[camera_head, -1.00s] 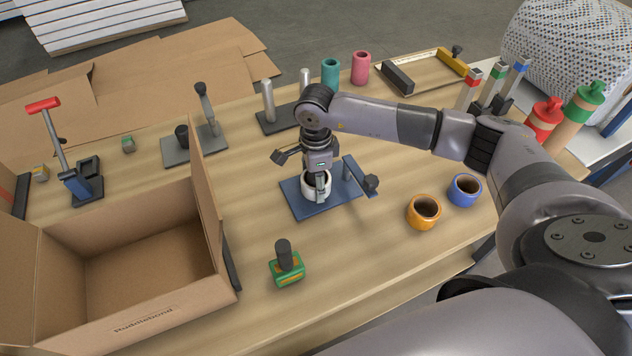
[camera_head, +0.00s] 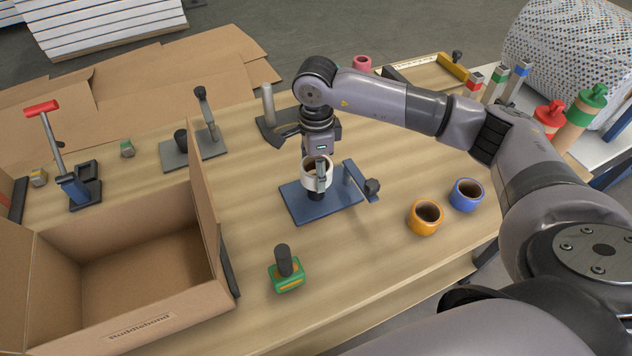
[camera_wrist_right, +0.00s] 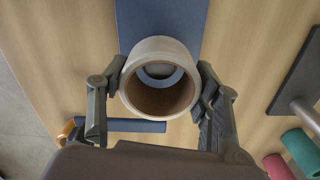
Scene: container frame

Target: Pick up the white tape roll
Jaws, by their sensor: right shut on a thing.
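The white tape roll (camera_head: 314,177) is in my right gripper (camera_head: 319,172), raised above the blue dispenser base (camera_head: 300,205). In the right wrist view the white tape roll (camera_wrist_right: 160,47) sits between the two fingers of my right gripper (camera_wrist_right: 160,90), which press on its outer sides. Its open brown core faces that camera. Part of the blue dispenser base (camera_wrist_right: 185,25) shows beyond the roll. My left gripper is not in view.
An open cardboard box (camera_head: 140,323) stands at the left front. An orange tape roll (camera_head: 425,217) and a blue tape roll (camera_head: 466,195) stand to the right. A green-based stamp (camera_head: 286,275) stands in front. Bare tabletop lies between them.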

